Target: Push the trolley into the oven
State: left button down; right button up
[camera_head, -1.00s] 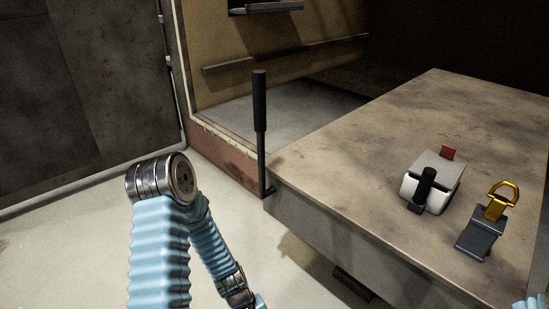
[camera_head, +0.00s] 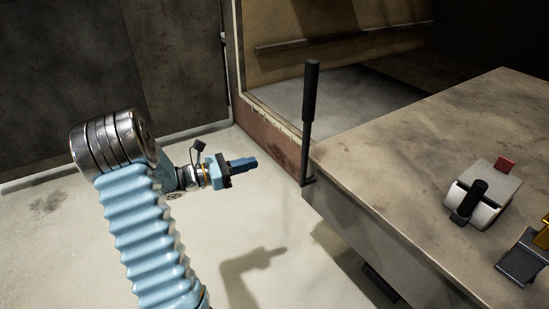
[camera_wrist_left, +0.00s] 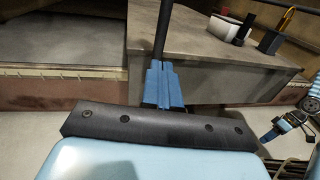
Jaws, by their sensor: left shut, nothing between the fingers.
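The trolley (camera_head: 400,150) is a large block with a flat, stained brown top at the right of the head view. A black upright handle (camera_head: 310,105) stands at its near left corner.
A white and black device (camera_head: 482,195) with a red tab sits on the trolley top. A dark block with a gold ring (camera_head: 525,257) lies near it, partly cut off. A dark panel (camera_head: 70,85) stands at the left. The pale floor (camera_head: 270,225) before the trolley is clear.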

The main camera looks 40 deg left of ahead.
pick_arm(q)
jog(key=x, duration=1.3)
jog(key=shift+w+d+p, duration=0.15)
jog(key=shift+d+p, duration=0.05)
jog(key=shift+p, duration=0.15)
jog(key=shift+w, duration=0.1)
